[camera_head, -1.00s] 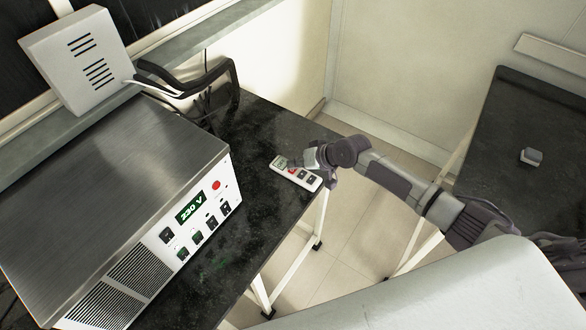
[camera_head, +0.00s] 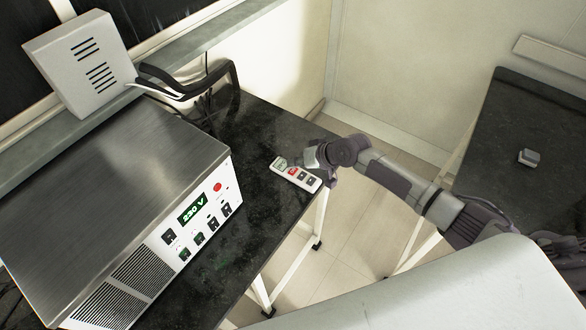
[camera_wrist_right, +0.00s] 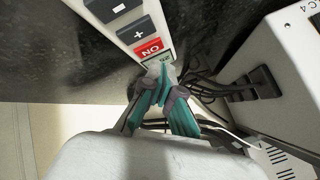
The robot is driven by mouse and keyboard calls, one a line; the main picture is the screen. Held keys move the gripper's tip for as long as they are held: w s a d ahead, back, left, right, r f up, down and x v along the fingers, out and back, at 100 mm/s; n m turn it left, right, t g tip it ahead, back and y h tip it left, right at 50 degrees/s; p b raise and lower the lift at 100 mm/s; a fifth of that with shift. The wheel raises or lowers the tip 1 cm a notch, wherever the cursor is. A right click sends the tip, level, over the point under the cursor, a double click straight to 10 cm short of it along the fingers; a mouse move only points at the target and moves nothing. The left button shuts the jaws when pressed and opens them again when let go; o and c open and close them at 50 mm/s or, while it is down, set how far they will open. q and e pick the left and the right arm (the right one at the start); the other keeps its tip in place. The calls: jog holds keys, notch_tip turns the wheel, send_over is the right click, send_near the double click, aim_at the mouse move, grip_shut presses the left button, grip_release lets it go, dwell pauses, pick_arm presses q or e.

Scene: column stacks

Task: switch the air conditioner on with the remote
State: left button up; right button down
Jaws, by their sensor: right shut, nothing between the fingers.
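The white remote (camera_head: 302,178) lies on the black table top, near its right edge, with a small display, a red button and dark buttons. In the right wrist view the remote (camera_wrist_right: 123,20) shows a red ON button (camera_wrist_right: 149,48) and a plus button. My right gripper (camera_head: 310,158) is shut and empty, at the remote's far side. In the wrist view its fingertips (camera_wrist_right: 161,72) are together over the display end, just beside the ON button; I cannot tell whether they touch it. No air conditioner is clearly identifiable. My left gripper is not in view.
A large metal device (camera_head: 110,190) with a 230 V display stands left of the remote. A white slotted box (camera_head: 82,62) and black cables (camera_head: 190,85) are behind it. Another black table (camera_head: 515,120) with a small grey object (camera_head: 529,157) is at right.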

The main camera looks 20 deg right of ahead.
aim_at(295, 171)
notch_tip(295, 171, up, 5)
jog(key=p, duration=0.4)
jog(key=shift+p, duration=0.35)
dwell(0.5)
